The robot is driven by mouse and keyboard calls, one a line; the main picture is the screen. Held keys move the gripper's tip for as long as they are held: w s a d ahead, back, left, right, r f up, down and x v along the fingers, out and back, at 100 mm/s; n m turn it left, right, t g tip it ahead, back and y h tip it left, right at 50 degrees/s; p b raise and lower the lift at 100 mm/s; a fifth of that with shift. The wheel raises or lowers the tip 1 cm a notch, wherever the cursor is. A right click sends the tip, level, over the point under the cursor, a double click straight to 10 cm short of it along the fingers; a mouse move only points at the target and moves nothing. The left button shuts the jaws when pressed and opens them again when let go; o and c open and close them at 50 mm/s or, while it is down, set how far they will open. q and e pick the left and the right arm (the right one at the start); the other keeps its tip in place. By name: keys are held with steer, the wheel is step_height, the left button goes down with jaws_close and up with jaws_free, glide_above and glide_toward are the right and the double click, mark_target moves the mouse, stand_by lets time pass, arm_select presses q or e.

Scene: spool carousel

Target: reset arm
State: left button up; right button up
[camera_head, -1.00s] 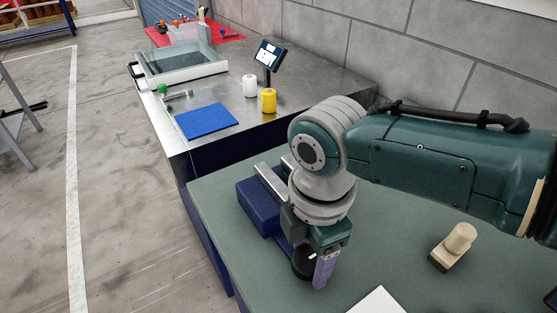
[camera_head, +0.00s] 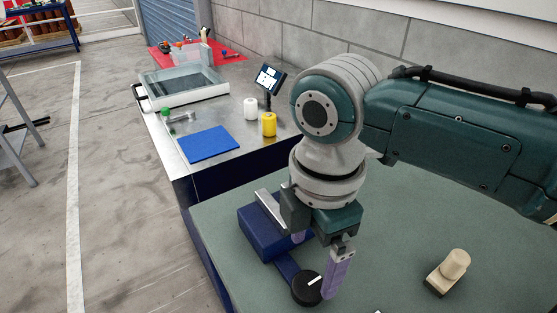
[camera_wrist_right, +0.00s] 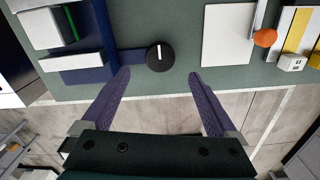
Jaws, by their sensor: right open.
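My right gripper (camera_head: 318,262) is open and empty. Its two purple fingers are spread and point down beside a round black knob (camera_head: 307,288) with a white mark. The knob sits at the end of a dark blue bar (camera_head: 284,264) that joins a blue block fixture (camera_head: 258,232) on the green table. In the right wrist view the open gripper (camera_wrist_right: 158,75) shows the knob (camera_wrist_right: 160,62) beyond the fingertips, between their lines and apart from them. The left gripper is not in view.
A beige handled piece (camera_head: 447,272) stands on the green table (camera_head: 400,235) at the right. The wrist view shows a white sheet (camera_wrist_right: 227,38) and an orange ball (camera_wrist_right: 265,37). A metal bench (camera_head: 240,150) behind holds a blue mat (camera_head: 208,145), white and yellow spools (camera_head: 268,124) and a tray.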

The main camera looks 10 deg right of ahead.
steer(key=shift+r, duration=1.05)
steer(key=s+a+m+t+y, duration=0.2)
steer(key=s+a+m+y, duration=0.1)
steer(key=s+m, duration=0.55)
steer(key=s+d+r+m+t+h+p, duration=0.25)
steer(key=s+d+r+m, duration=0.25)
steer(key=s+d+m, duration=0.45)
step_height(320, 180, up, 33)
steer(key=w+d+p, duration=0.1)
steer(key=p, duration=3.1)
steer(key=shift+w+d+g, duration=0.3)
steer(key=shift+g, duration=0.15)
